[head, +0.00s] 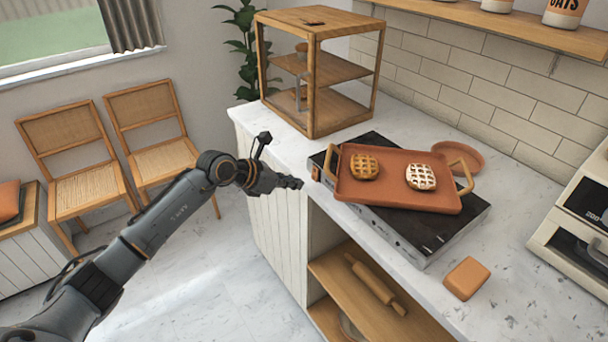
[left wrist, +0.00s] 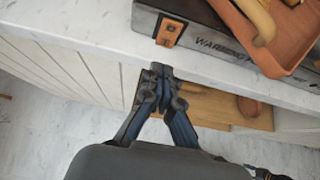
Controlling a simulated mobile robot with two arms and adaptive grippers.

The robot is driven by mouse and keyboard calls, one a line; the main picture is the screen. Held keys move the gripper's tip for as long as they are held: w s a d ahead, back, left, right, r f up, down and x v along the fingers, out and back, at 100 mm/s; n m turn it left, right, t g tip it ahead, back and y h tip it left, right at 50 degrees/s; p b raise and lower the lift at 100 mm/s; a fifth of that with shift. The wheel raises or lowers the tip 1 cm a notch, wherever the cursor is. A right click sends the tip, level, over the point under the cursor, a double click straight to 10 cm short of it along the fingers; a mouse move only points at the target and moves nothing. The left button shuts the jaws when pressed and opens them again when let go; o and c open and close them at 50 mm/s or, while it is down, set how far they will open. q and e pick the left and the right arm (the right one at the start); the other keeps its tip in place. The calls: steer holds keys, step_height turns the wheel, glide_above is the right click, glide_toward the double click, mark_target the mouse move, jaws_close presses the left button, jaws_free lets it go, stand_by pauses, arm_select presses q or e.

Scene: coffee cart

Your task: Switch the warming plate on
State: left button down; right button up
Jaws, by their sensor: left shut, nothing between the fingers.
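The warming plate (head: 400,237) is a dark, flat box on the white counter. Its front carries the lettering "WARMING", partly hidden, in the left wrist view (left wrist: 220,48). An orange-brown switch (left wrist: 170,32) sits at the left end of that front. A terracotta tray (head: 400,195) with wooden handles rests on top of the plate and holds two lattice pastries. My left gripper (head: 298,183) is shut and empty, just off the counter's front edge and left of the plate. In the left wrist view its fingertips (left wrist: 160,70) point toward the switch, apart from it.
A wooden shelf case (head: 316,75) stands on the counter behind the plate. A terracotta dish (head: 458,156) and an orange block (head: 466,278) lie near the plate. A rolling pin (head: 375,285) is on the shelf below. A machine (head: 575,225) stands at the right.

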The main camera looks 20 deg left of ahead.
mark_target(314, 175)
arm_select(q)
steer(key=shift+w+d, duration=1.05)
steer(key=shift+w, duration=0.3)
steer(key=shift+f, duration=0.1)
steer(key=shift+w+d+f+b, duration=0.1)
steer(key=shift+f+b, duration=0.25)
steer(key=shift+b, duration=0.3)
steer(key=shift+r, duration=0.35)
steer(key=shift+p, duration=0.3)
steer(key=shift+r+t+p, duration=0.3)
steer(key=shift+r+p, duration=0.25)
steer(key=shift+r, duration=0.3)
steer(key=shift+f, duration=0.1)
